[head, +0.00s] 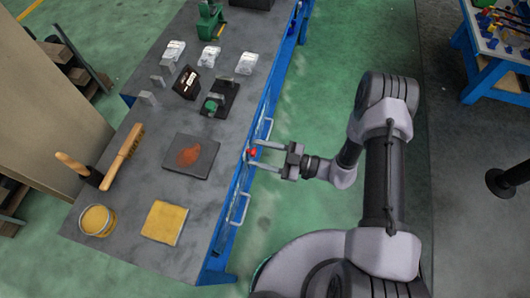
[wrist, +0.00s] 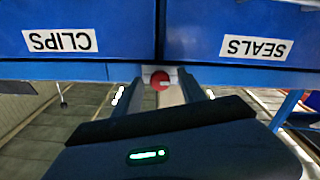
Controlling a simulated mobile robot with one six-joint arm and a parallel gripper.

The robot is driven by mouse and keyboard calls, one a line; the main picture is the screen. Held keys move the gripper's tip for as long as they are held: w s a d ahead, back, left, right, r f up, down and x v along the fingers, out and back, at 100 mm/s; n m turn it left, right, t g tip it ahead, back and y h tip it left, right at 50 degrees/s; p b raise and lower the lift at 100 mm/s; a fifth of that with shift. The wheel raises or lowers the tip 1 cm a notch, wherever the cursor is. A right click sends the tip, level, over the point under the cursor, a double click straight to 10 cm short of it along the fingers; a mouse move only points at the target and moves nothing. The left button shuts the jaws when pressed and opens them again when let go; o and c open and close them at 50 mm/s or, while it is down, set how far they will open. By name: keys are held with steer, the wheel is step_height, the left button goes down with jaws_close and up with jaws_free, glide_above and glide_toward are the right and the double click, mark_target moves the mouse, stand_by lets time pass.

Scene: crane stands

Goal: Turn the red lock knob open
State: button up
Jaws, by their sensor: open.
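The red lock knob (head: 251,152) sits on the blue front side of the workbench. In the wrist view the red knob (wrist: 160,80) is a round disc on a pale plate, just below the seam between two blue drawer fronts. My gripper (head: 252,153) reaches in from the right in the head view, with its two fingers apart and their tips at the knob. In the wrist view my gripper's fingers (wrist: 162,76) stand either side of the knob. I cannot tell whether they touch it.
The drawer fronts read CLIPS (wrist: 60,40) and SEALS (wrist: 256,47), upside down. Silver handles (head: 239,207) stick out from the bench side. The bench top (head: 140,205) holds a yellow cloth (head: 165,222), a tin (head: 97,220), brushes and several small parts. Green floor (head: 330,60) lies open to the right.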

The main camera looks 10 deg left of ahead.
steer(key=shift+d, duration=0.1)
steer(key=s+d+p, duration=0.1)
steer(key=d, duration=1.6)
steer(key=shift+s+p, duration=0.2)
steer(key=shift+p, duration=0.2)
steer(key=shift+d, duration=0.1)
